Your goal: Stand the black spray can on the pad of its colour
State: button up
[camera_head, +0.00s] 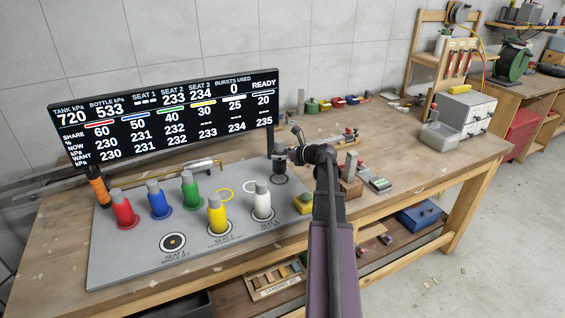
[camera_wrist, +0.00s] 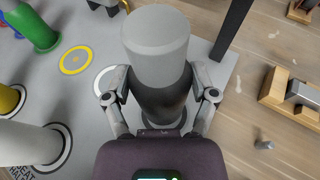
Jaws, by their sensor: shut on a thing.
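The black spray can (camera_head: 279,163), dark with a grey cap, stands upright at the far right end of the grey board. It also fills the middle of the wrist view (camera_wrist: 160,95). My gripper (camera_wrist: 160,88) is shut on it, one finger on each side of its body. The black-ringed pad (camera_head: 280,180) lies directly under the can, and part of its dark rim shows below the can in the wrist view. I cannot tell whether the can's base touches the pad.
Red (camera_head: 124,212), blue (camera_head: 158,203) and green (camera_head: 190,192) cans stand on the grey board (camera_head: 120,270). A yellow can (camera_head: 218,217) and a white can (camera_head: 262,203) stand nearer the front. The yellow ring (camera_head: 225,195) and white ring (camera_head: 249,186) are empty. A display (camera_head: 170,115) stands behind.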

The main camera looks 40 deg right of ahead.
aim_at(285, 162)
jog(key=shift+f+b, duration=1.75)
jog(key=shift+f, duration=0.1)
jog(key=shift+f, duration=0.2)
jog(key=o, duration=1.2)
jog(key=shift+r, duration=0.2)
jog(key=shift+r, duration=0.1)
jog(key=p+v, duration=0.3)
jog(key=v, duration=0.9)
jog(key=shift+p, duration=0.3)
